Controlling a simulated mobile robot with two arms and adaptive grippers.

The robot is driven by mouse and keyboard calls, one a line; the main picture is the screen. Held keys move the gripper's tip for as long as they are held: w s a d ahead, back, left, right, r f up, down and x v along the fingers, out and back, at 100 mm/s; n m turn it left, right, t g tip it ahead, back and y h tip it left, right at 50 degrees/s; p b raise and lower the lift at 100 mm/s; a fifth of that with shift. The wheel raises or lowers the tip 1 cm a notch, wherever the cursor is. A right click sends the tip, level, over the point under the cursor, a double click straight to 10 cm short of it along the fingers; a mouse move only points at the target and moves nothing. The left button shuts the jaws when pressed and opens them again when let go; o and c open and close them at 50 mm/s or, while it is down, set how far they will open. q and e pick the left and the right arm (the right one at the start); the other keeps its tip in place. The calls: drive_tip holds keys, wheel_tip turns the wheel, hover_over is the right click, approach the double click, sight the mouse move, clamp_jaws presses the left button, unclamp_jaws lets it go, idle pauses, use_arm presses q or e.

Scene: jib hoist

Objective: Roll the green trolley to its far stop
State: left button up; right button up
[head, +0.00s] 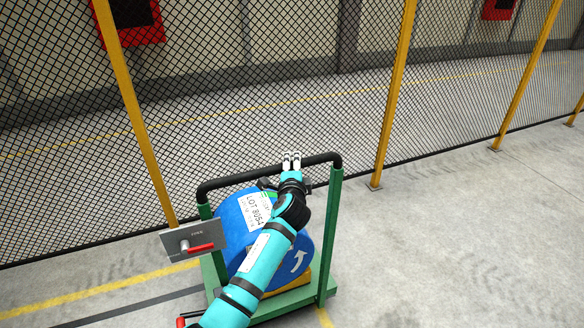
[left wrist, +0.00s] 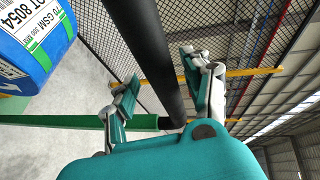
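The green trolley (head: 329,245) stands on the concrete floor beside a mesh fence. It has green posts and a black push handle (head: 235,177) across the top. My left gripper (head: 291,161) is at the handle, right of its middle. In the left wrist view the black handle (left wrist: 143,45) passes between the two fingers of my left gripper (left wrist: 160,92). The fingers are spread, with a gap visible on the left side of the bar. My left forearm hides part of the trolley and its load. My right gripper is not in view.
A blue drum (head: 230,222) with a white label rides on the trolley. A grey plate with a red lever (head: 201,247) is at the trolley's left. The mesh fence with yellow posts (head: 393,95) runs behind. The floor (head: 460,240) at the right is clear.

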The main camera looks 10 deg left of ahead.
use_arm(q)
drive_tip(key=shift+w+a, duration=0.15)
drive_tip(key=v, duration=1.2)
drive_tip(key=shift+f, duration=0.1)
